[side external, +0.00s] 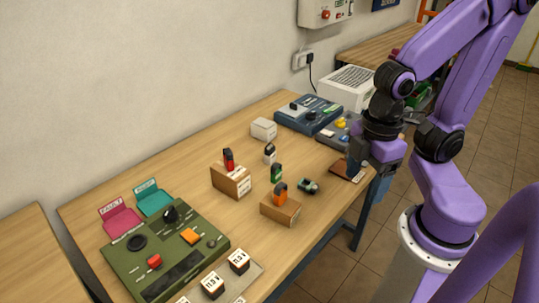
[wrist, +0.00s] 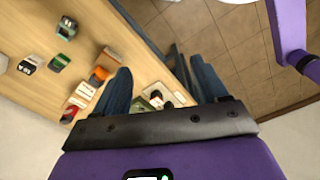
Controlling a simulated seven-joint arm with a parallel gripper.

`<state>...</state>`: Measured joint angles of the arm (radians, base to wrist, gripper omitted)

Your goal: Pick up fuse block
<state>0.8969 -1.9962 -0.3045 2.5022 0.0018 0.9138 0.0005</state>
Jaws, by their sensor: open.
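No piece is readably marked as the fuse block, so I cannot tell which one it is. Small upright blocks stand mid-table: a red one (side external: 228,159) on a brown box, a black-and-white one (side external: 270,153), a green one (side external: 276,173), and an orange one (side external: 280,194) on a lower box. A small dark green piece (side external: 309,186) lies to their right. My gripper (side external: 366,178) is at the table's right edge, apart from these blocks. In the wrist view its two dark blue fingers (wrist: 160,68) are spread with nothing held. The orange block (wrist: 98,75) shows left of them.
A brown board (side external: 347,173) lies by my gripper. Behind are a blue device (side external: 308,114) and a white ridged case (side external: 345,88). A green control panel (side external: 165,250) and several cube blocks (side external: 213,286) fill the near end. Floor lies beyond the table's right edge.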

